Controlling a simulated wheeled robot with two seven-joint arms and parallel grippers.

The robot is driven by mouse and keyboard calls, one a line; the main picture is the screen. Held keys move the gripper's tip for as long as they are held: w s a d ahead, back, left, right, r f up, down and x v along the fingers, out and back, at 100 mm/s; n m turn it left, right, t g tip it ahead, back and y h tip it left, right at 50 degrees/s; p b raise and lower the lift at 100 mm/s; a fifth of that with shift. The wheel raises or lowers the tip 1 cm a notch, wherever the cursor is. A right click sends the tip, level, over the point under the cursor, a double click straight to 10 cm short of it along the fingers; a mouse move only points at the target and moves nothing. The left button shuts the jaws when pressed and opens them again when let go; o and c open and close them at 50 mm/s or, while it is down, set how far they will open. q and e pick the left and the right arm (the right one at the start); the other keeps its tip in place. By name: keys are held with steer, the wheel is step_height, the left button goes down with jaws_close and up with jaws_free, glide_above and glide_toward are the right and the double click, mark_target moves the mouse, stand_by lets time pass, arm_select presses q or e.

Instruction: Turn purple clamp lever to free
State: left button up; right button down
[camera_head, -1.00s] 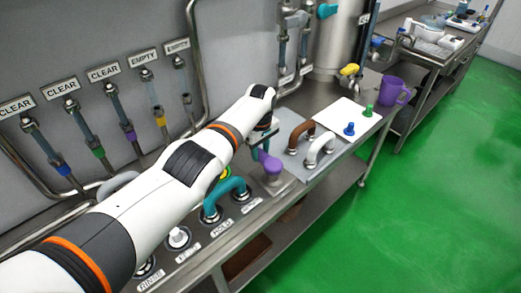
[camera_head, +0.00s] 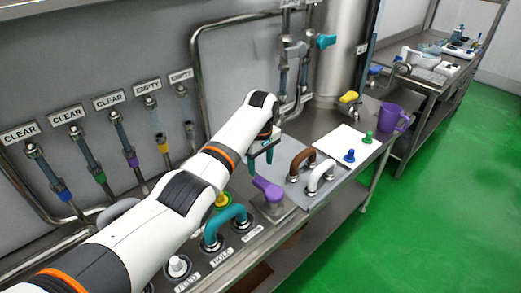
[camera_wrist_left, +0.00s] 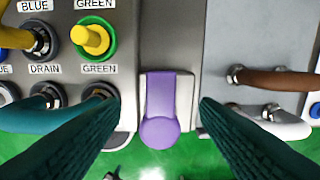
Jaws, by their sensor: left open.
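The purple clamp lever (camera_head: 267,189) sits on a small grey block at the front edge of the steel bench. In the left wrist view, the lever (camera_wrist_left: 160,106) points straight down the picture, with its rounded end out over the green floor. My left gripper (camera_head: 262,152) is open and empty, just behind and above the lever in the head view. In the wrist view its two dark teal fingers (camera_wrist_left: 159,99) lie on either side of the lever, with gaps and no visible contact. My right gripper is not in view.
A teal U-shaped pipe (camera_head: 226,225) and a yellow-topped fitting on a green ring (camera_wrist_left: 92,40) are left of the lever. Brown (camera_head: 301,164) and white (camera_head: 321,177) pipe handles stand to its right. A purple jug (camera_head: 391,117) is farther along.

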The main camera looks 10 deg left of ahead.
arm_select(q)
steer(key=shift+r+b, duration=0.6)
steer(key=shift+r, duration=2.15)
steer(key=shift+f, duration=0.1)
